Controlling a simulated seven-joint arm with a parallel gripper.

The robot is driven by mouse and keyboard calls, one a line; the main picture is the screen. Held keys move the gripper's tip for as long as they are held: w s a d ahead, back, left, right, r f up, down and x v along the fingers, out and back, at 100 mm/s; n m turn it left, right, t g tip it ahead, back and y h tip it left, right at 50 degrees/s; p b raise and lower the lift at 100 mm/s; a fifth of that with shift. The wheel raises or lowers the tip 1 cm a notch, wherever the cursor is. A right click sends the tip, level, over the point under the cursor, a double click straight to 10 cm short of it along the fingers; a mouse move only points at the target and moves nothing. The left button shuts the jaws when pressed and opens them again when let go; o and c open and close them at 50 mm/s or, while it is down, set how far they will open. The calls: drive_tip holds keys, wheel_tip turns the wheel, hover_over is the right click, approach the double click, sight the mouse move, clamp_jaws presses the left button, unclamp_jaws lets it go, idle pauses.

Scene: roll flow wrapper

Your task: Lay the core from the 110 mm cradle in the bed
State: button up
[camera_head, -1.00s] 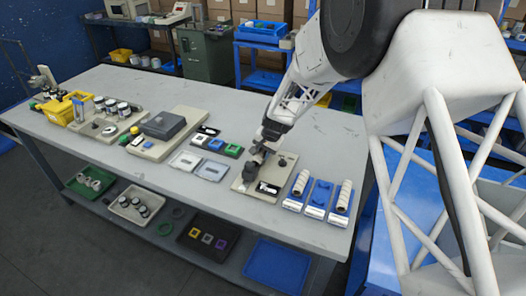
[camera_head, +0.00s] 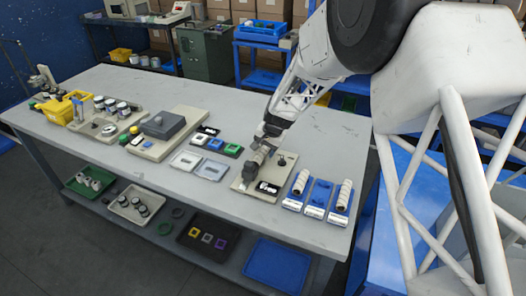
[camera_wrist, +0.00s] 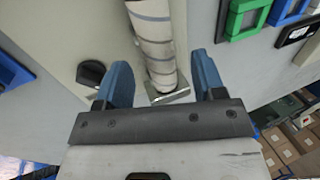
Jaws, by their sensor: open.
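A pale banded core (camera_wrist: 155,40) runs from the top of the wrist view to a small grey metal plate (camera_wrist: 170,97). In the head view the core (camera_head: 254,162) lies along the beige machine board, in the bed as far as I can tell. My gripper (camera_wrist: 163,80) is open, with one blue finger on each side of the core's near end and gaps between. In the head view my gripper (camera_head: 266,141) is just above the board. The middle blue cradle (camera_head: 319,194) is empty. The labels are too small to read.
The left cradle (camera_head: 293,203) and right cradle (camera_head: 339,216) each hold a banded roll. A black knob (camera_wrist: 91,73) stands left of the core in the wrist view. Green and blue frames (camera_wrist: 245,18) lie beyond the board.

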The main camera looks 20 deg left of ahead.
drive_tip(key=v, duration=0.5)
drive_tip(key=shift+d+r, duration=0.15)
drive_tip(key=shift+r, duration=0.2)
drive_tip(key=s+d+r, duration=0.4)
drive_tip(key=d+r, duration=0.2)
drive_tip(key=d, duration=0.3)
drive_tip(key=s+d+r+t+h, duration=0.1)
drive_tip(key=s+d+r, duration=0.2)
drive_tip(key=d+r, duration=0.5)
drive_tip(key=s+d+r, duration=0.4)
drive_tip(key=d, duration=0.7)
drive_tip(key=s+d+r+h, duration=0.1)
drive_tip(key=s+d, duration=0.9)
drive_tip(key=s, duration=0.3)
drive_tip(key=s+d+r+t+h, duration=0.1)
drive_tip(key=s+d+r, duration=0.1)
drive_tip(key=s+d, duration=0.9)
drive_tip(key=s, duration=0.3)
drive_tip(key=shift+t+h, duration=0.3)
drive_tip(key=shift+h, duration=0.1)
